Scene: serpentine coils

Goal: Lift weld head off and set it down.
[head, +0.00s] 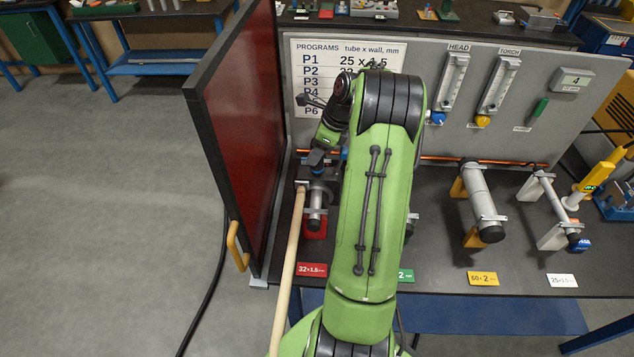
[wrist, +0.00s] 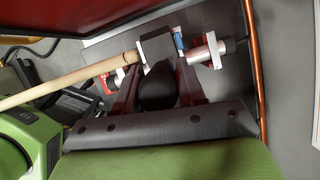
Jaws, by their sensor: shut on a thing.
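The weld head is a dark block (wrist: 156,47) with a beige hose (wrist: 70,85) running off to the left in the wrist view. My gripper (wrist: 157,68) is shut on it, with a finger on each side. In the head view my gripper (head: 319,160) is over the left tube stand, partly hidden by my arm, and the hose (head: 288,265) runs down toward the front. A silver tube (head: 315,215) on a red stand (head: 316,231) lies right at the weld head. I cannot tell whether the weld head still encloses the tube.
A dark red screen (head: 240,140) stands close on the left. Two more tube stands, one yellow (head: 458,188) and one white (head: 552,237), are to the right. A grey panel (head: 420,110) with gauges stands behind. A copper pipe (head: 460,160) runs along its foot.

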